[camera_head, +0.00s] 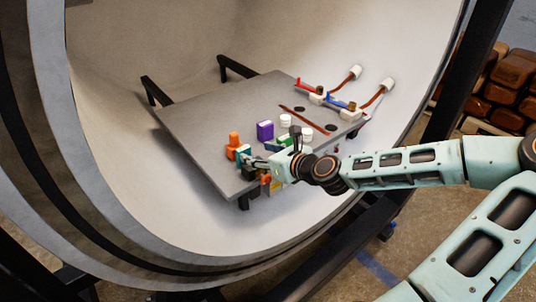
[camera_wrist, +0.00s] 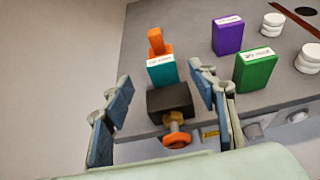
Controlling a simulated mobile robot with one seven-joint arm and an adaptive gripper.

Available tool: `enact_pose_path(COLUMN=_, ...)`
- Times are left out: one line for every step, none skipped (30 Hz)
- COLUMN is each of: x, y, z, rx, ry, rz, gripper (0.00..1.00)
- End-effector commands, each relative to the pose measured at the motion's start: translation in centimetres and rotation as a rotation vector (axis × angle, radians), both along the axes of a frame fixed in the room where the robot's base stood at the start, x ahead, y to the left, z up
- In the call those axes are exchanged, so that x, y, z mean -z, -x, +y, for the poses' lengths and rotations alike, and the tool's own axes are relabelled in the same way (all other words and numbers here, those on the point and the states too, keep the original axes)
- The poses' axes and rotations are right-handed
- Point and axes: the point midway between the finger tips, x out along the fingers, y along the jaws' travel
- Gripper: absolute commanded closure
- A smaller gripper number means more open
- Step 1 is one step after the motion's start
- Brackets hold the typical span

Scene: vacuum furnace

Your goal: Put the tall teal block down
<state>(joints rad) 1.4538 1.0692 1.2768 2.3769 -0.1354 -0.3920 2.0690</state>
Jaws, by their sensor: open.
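The teal block (camera_wrist: 161,71) stands upright on the grey plate (camera_wrist: 140,40), near its front edge, with a white label on its top. In the head view the teal block (camera_head: 243,150) shows just beyond my fingertips, partly hidden. My gripper (camera_wrist: 161,78) is open, with one blue-padded finger on each side of the picture. The teal block lies between and beyond the fingertips, with no visible contact. In the head view my gripper (camera_head: 255,160) is low over the front edge of the plate.
An orange block (camera_wrist: 156,42) stands right behind the teal one. A dark block (camera_wrist: 170,100) with a brass and orange knob (camera_wrist: 176,138) is in front. Purple (camera_wrist: 228,36) and green (camera_wrist: 256,69) blocks and white round pieces (camera_wrist: 272,24) stand to the right.

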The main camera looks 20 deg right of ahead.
Motion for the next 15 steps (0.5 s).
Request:
enact_pose_path(x=-0.4, y=0.6, z=-0.4, rx=0.003, ry=0.0, rz=-0.001, gripper=0.47)
enact_pose_path(x=-0.6, y=1.0, z=-0.6, rx=0.004, ry=-0.001, rz=-0.001, gripper=0.47)
enact_pose_path(x=-0.8, y=1.5, z=-0.8, rx=0.004, ry=-0.001, rz=0.0, gripper=0.47)
enact_pose_path(x=-0.9, y=1.8, z=-0.8, rx=0.002, ry=-0.001, rz=-0.001, gripper=0.47)
enact_pose_path(x=-1.1, y=2.1, z=-1.0, rx=0.002, ry=-0.001, rz=-0.001, gripper=0.47)
enact_pose_path(x=-1.2, y=2.5, z=-1.1, rx=0.002, ry=-0.001, rz=-0.001, gripper=0.47)
enact_pose_path(x=-1.3, y=2.7, z=-1.2, rx=0.002, ry=0.0, rz=0.0, gripper=0.47)
enact_pose_path(x=-1.4, y=2.9, z=-1.3, rx=0.002, ry=0.0, rz=0.0, gripper=0.47)
enact_pose_path(x=-1.5, y=3.2, z=-1.4, rx=0.002, ry=-0.001, rz=-0.001, gripper=0.47)
enact_pose_path(x=-1.6, y=3.3, z=-1.5, rx=0.002, ry=-0.001, rz=-0.001, gripper=0.47)
enact_pose_path(x=-1.7, y=3.5, z=-1.5, rx=0.002, ry=-0.001, rz=-0.001, gripper=0.47)
enact_pose_path(x=-1.7, y=3.6, z=-1.6, rx=0.001, ry=-0.001, rz=-0.001, gripper=0.47)
enact_pose_path(x=-1.7, y=3.7, z=-1.6, rx=0.0, ry=0.0, rz=0.0, gripper=0.47)
enact_pose_path(x=-1.8, y=3.8, z=-1.6, rx=0.0, ry=0.0, rz=0.0, gripper=0.47)
enact_pose_path(x=-1.8, y=3.9, z=-1.6, rx=-0.001, ry=0.0, rz=0.0, gripper=0.47)
